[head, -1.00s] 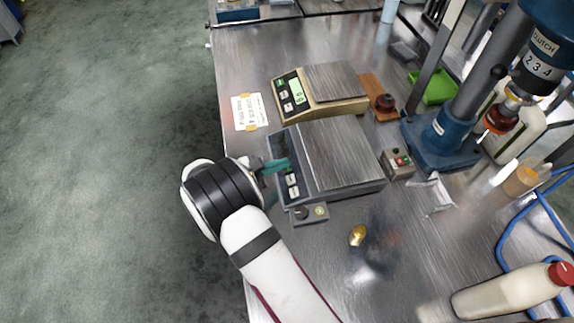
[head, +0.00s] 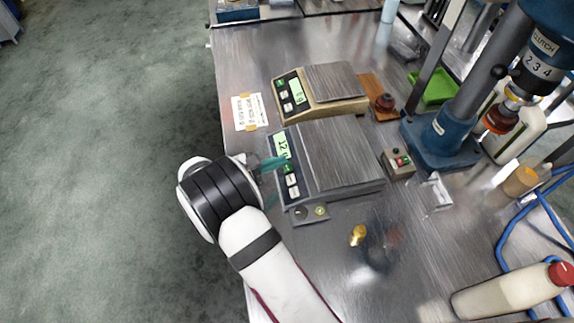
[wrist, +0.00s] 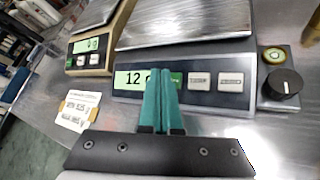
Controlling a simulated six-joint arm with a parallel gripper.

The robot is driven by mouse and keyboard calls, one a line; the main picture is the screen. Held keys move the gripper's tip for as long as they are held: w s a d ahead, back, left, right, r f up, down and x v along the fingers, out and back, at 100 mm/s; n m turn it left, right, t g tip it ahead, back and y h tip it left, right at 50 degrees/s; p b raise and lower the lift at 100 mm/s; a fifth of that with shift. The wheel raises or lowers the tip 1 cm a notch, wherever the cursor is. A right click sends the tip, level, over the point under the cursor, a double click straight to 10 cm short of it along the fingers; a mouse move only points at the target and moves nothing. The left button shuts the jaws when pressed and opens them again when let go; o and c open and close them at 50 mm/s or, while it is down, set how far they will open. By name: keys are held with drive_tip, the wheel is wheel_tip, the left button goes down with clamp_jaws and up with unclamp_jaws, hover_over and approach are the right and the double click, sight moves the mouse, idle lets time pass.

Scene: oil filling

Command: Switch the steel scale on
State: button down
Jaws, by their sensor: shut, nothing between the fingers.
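The steel scale (head: 338,158) stands on the metal bench, with a bare brushed plate. Its display (head: 282,146) is lit green, and in the wrist view the display (wrist: 133,79) reads 12 with part hidden by my fingers. My gripper (head: 281,162) has teal fingers, shut and empty, at the scale's front panel. In the wrist view the fingertips (wrist: 161,75) overlap the green button (wrist: 176,79) beside the display; I cannot tell if they touch it. Two pale buttons (wrist: 215,81) sit to the right.
A beige scale (head: 334,84) with a lit display stands behind. A paper label (head: 249,112) lies at the bench edge. A small knob box (head: 310,214) adjoins the steel scale. A blue press (head: 440,145), a button box (head: 398,162) and a bottle (head: 510,292) are to the right.

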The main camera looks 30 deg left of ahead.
drive_tip(key=shift+r, duration=0.1)
drive_tip(key=shift+s+a+r, duration=0.2)
drive_tip(key=shift+r, duration=0.55)
drive_tip(key=shift+s+a+r, duration=0.15)
drive_tip(key=shift+s+r, duration=0.05)
drive_tip(key=shift+r, duration=0.55)
drive_tip(key=shift+s+a+r, duration=0.2)
drive_tip(key=shift+r, duration=0.55)
